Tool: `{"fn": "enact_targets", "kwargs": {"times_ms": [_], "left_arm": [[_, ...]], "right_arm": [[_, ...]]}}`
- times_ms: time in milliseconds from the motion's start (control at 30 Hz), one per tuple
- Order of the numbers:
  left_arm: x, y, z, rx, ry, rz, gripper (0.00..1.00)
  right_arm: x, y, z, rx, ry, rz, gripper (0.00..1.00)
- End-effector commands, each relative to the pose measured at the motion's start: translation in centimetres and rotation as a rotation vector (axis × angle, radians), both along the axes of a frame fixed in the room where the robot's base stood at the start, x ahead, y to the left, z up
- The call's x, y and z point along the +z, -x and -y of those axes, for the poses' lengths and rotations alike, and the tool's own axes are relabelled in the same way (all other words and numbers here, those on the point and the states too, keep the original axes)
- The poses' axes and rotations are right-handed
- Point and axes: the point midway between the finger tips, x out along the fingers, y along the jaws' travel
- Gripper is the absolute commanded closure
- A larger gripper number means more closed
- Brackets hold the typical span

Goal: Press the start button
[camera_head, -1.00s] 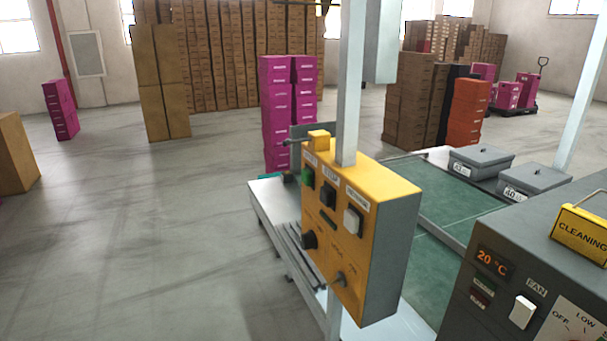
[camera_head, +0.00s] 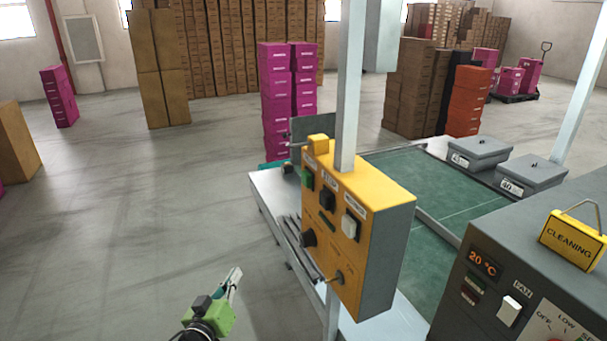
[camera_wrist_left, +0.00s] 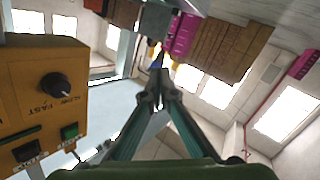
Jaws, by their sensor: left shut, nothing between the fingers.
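A yellow control box (camera_head: 372,235) is fixed to a pale post. Its front has a green button (camera_head: 307,178) at the upper left, a black button (camera_head: 328,200) in the middle and a white button (camera_head: 350,226) on the right. A black knob (camera_head: 308,238) sits below them. My left gripper (camera_head: 234,280) is low and left of the box, apart from it, with its fingers together and empty. In the left wrist view the box appears upside down at the left, with the green button (camera_wrist_left: 69,132) and the knob (camera_wrist_left: 55,86). My right gripper is out of view.
A grey machine (camera_head: 475,285) with a fan switch and a yellow cleaning sign (camera_head: 570,240) stands at the right. A conveyor table (camera_head: 425,195) with lidded grey bins (camera_head: 480,152) lies behind the box.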

Motion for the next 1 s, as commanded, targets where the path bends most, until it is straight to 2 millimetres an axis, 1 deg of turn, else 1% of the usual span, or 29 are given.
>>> {"fn": "enact_targets", "kwargs": {"times_ms": [33, 67, 100, 167, 200, 300, 400, 500, 600, 1000], "left_arm": [[4.0, -0.7, 0.8, -0.021, 0.028, 0.052, 1.0], [6.0, -0.9, 1.3, -0.033, 0.046, 0.078, 1.0], [8.7, -1.1, 2.0, -0.05, 0.073, 0.113, 1.0], [12.5, -1.2, 3.0, -0.08, 0.11, 0.162, 1.0], [14.8, -1.2, 3.6, -0.099, 0.132, 0.191, 1.0], [19.6, -0.8, 4.9, -0.143, 0.18, 0.251, 1.0], [23.0, -0.3, 5.8, -0.178, 0.214, 0.291, 1.0], [24.9, 0.1, 6.4, -0.2, 0.233, 0.315, 1.0], [25.7, 0.3, 6.6, -0.21, 0.243, 0.323, 1.0], [25.6, 0.2, 6.9, -0.209, 0.244, 0.324, 1.0]], "right_arm": [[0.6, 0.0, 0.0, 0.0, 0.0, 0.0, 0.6], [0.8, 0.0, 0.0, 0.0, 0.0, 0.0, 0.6], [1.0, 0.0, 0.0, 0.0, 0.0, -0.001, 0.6], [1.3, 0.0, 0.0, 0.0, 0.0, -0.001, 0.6], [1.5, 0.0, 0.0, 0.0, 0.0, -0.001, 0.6], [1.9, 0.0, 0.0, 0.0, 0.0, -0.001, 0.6], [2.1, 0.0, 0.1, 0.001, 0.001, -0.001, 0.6], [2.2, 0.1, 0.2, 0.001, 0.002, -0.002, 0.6], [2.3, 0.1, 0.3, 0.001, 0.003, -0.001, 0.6], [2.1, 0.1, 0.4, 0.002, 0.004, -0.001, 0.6]]}}
